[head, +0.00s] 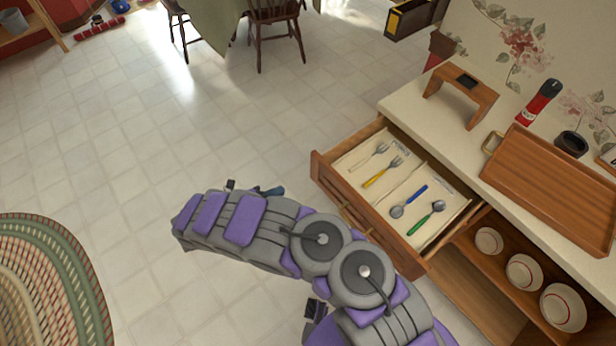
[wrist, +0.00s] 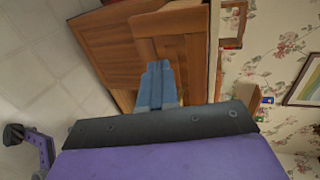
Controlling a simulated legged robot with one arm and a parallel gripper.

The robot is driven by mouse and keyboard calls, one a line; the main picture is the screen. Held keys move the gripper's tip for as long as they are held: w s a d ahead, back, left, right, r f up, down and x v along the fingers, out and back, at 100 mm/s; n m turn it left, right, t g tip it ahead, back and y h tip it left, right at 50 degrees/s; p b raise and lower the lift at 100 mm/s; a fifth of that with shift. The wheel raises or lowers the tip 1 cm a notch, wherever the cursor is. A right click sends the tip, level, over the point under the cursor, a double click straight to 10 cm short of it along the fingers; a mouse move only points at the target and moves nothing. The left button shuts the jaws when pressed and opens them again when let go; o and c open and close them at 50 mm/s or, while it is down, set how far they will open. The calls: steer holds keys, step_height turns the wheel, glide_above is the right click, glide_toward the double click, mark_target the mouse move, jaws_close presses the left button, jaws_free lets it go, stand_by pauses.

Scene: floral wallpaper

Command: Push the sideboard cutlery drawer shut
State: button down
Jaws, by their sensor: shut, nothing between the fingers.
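The cutlery drawer (head: 335,176) of the wooden sideboard (head: 400,107) is pulled out, its inside showing in the head view. In it lie a silver fork (head: 368,157), a yellow-handled fork (head: 382,173), a blue-handled spoon (head: 409,201) and a green-handled spoon (head: 426,217). My arm hides part of the drawer front. My gripper (head: 270,191) is mostly hidden behind the arm, with a blue tip showing left of the drawer, apart from it in the picture. In the wrist view its blue fingers (wrist: 157,68) are shut and empty, in front of brown wood panels (wrist: 112,42); contact cannot be told.
On the sideboard top are a wooden stand (head: 462,90), a red bottle (head: 540,101) and a wooden tray (head: 555,180). Bowls (head: 524,271) sit on an open shelf below. A chair (head: 275,22) stands at the back, a braided rug (head: 45,285) lies left. The tiled floor between is clear.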

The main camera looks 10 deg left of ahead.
steer(key=b, duration=0.3)
glide_toward(316, 173)
step_height(316, 173, down, 2)
steer(key=w, duration=0.1)
steer(key=w+d, duration=0.1)
steer(key=d, duration=0.1)
steer(key=w+d, duration=0.2)
steer(key=shift+w+d+b, duration=0.1)
steer(key=shift+w+b, duration=0.15)
steer(key=shift+b, duration=0.15)
steer(key=shift+w, duration=0.1)
steer(key=shift+a, duration=0.3)
steer(key=shift+d, duration=0.1)
